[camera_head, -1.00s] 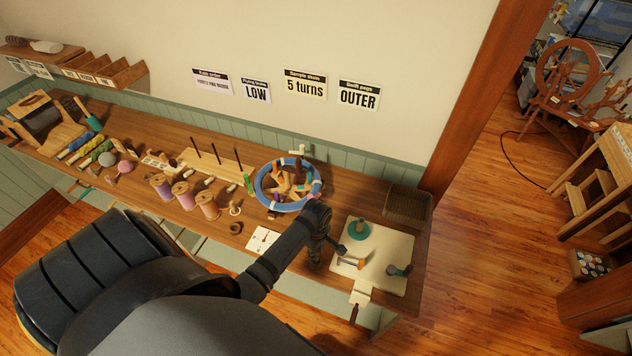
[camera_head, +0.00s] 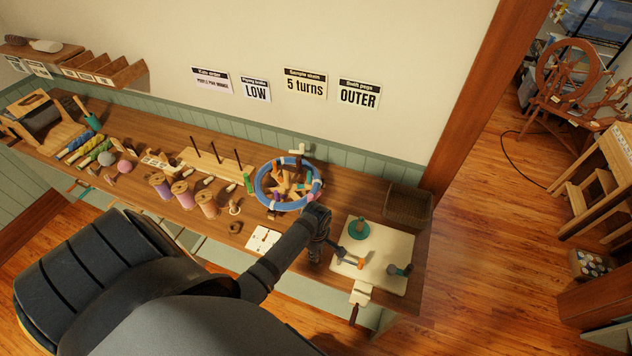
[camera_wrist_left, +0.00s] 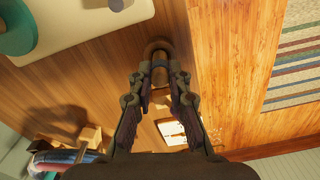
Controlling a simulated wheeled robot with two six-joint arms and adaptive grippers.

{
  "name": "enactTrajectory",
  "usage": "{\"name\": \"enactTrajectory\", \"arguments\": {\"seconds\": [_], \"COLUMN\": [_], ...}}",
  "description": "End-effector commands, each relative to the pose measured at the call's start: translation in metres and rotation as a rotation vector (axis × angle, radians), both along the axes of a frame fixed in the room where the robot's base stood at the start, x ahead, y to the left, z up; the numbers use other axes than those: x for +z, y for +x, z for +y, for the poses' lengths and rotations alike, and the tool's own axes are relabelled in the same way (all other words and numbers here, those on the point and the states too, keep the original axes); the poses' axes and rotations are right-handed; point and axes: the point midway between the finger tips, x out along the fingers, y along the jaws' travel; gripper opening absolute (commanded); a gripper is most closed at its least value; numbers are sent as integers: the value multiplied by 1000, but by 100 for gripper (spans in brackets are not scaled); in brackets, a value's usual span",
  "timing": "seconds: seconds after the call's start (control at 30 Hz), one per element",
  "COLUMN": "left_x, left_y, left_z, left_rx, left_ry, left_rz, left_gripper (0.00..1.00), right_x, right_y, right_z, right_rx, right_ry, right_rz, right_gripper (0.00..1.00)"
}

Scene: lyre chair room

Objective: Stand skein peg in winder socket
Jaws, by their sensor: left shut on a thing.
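The winder is a blue ring (camera_head: 261,194) with wooden arms and several coloured upright pegs, standing on the bench. Its sockets are too small to tell. My left gripper (camera_head: 317,254) is over the bench, between the winder and the cream board, apart from both. In the left wrist view my left gripper (camera_wrist_left: 160,66) is shut on a dark brown rounded piece, seemingly the skein peg (camera_wrist_left: 158,48); the fingers hide part of it. Part of the winder (camera_wrist_left: 68,157) shows at the lower left there. My right gripper is not in view.
The cream board (camera_head: 388,246) bears a teal disc (camera_head: 359,229) and an orange-tipped piece (camera_head: 361,264). A wicker basket (camera_head: 408,205) stands behind it. A white card (camera_head: 263,239) lies before the winder. Spools (camera_head: 207,204) stand left. Floor opens at the right.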

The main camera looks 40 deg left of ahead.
Motion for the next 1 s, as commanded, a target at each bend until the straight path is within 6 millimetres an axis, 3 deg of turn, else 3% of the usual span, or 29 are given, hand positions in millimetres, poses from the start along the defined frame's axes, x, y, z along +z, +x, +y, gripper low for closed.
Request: {"name": "enactTrajectory", "arguments": {"seconds": [0.57,0.6,0.8,1.0], "left_x": [-15,-15,-15,-15], "left_y": [0,0,0,0], "left_z": [0,0,0,0], "left_rx": [0,0,0,0], "left_ry": [0,0,0,0], "left_rz": [0,-1,0,0], "left_gripper": [0,19,44,44], "right_x": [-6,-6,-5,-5], "right_y": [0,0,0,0], "right_z": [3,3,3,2], "right_rx": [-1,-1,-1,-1], "right_ry": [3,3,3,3], "right_rz": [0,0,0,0], "right_gripper": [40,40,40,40]}}
